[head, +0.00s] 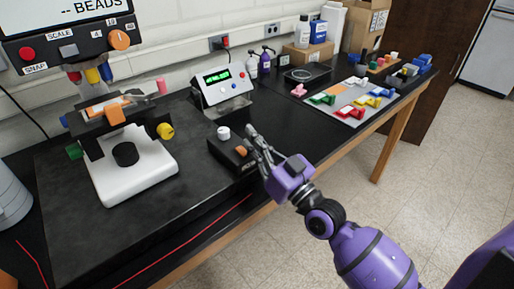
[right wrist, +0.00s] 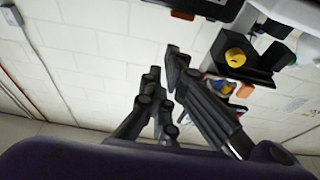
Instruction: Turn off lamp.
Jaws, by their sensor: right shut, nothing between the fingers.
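In the right wrist view the fingers (right wrist: 163,75) point toward the white wall. The instrument (head: 128,160) has a white base and a black stage. Whether any lamp is lit is unclear. My left gripper is not in view.
A grey meter (head: 222,88) with a green display stands behind the box. A screen panel with knobs (head: 68,45) hangs at upper left. A grey tray (head: 352,101) with coloured parts lies farther right. The bench's front edge runs below my right arm.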

